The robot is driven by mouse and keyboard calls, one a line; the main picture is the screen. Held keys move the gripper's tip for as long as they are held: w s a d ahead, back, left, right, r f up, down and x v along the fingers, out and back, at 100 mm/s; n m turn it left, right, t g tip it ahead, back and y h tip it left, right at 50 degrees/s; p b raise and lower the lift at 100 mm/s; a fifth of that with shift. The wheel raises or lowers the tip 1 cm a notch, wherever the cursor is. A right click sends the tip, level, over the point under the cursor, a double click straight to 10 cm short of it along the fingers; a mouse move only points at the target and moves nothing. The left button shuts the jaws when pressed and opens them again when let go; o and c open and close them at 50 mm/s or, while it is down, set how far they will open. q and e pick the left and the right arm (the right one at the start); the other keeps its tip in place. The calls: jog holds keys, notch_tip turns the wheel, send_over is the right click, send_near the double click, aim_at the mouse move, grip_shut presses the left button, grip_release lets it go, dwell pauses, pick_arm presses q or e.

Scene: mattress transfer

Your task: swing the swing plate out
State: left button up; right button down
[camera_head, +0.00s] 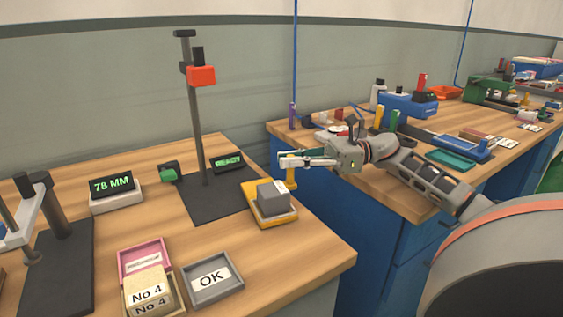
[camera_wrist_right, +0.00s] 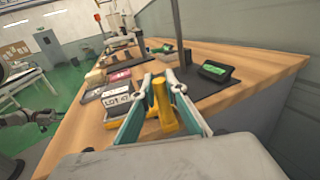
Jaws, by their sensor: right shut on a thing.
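The yellow swing plate (camera_head: 283,221) lies at the right side of the near bench, beside the dark base of a stand. A grey block (camera_head: 272,201) with a white label sits on it. A yellow upright handle (camera_head: 291,180) rises at the plate's far right corner. My right gripper (camera_head: 284,160) reaches in from the right and is shut on this handle near its top. In the right wrist view the handle (camera_wrist_right: 162,106) stands between the two fingers, which hide part of the plate.
The stand (camera_head: 198,130) carries an orange head, with a green-lit display (camera_head: 228,162) beside it. An OK tray (camera_head: 212,281) and a pink tray (camera_head: 143,260) lie in front. A gap separates this bench from the cluttered bench behind my right arm.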

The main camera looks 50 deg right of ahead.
jog(key=shift+d, duration=0.1)
dwell(0.3)
jog(key=c, duration=2)
grip_release()
notch_tip(320, 180, up, 10)
